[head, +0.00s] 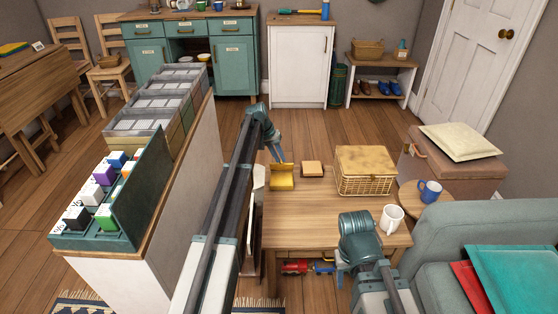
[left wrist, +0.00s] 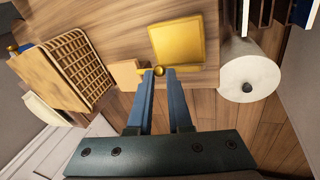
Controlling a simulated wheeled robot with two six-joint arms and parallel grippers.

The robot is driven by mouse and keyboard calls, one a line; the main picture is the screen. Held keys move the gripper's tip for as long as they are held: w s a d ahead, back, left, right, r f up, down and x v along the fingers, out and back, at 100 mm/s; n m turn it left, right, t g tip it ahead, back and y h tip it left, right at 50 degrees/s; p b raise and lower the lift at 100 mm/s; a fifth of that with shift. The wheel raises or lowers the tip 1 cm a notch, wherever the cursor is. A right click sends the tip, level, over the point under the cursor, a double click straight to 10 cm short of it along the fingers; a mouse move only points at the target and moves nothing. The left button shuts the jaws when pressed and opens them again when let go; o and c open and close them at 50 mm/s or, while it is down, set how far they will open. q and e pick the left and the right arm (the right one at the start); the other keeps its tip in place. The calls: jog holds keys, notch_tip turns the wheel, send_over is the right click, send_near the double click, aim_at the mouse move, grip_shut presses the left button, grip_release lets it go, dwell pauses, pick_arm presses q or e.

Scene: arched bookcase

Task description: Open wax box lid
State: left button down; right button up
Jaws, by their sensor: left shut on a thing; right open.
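A small yellow box (head: 282,182), which I take for the wax box, sits on the wooden table's left side. In the left wrist view the box (left wrist: 178,42) shows a yellow square with a raised rim. My left gripper (head: 279,158) reaches down over its far edge. In the left wrist view its fingertips (left wrist: 159,72) are closed on a small yellow knob at the box's edge. Whether the lid is raised is hard to tell. Of my right arm only links show in the head view; its fingers are not visible.
A small wooden block (head: 312,169) and a wicker basket (head: 366,172) stand right of the box. A white mug (head: 391,219) is near the table's right edge. A white roll (left wrist: 249,77) stands beside the table. The table's front middle is clear.

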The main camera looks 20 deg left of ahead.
pick_arm(q)
jog(key=shift+w+a+r, duration=0.15)
jog(key=shift+w+a, duration=0.05)
jog(key=shift+w, duration=0.65)
dwell(0.6)
jog(key=c, duration=0.9)
grip_release()
jog(key=shift+o, duration=0.2)
jog(key=shift+s+r, duration=0.1)
jog(key=p+v, duration=1.3)
jog(key=shift+r, duration=0.3)
jog(key=shift+a, duration=0.15)
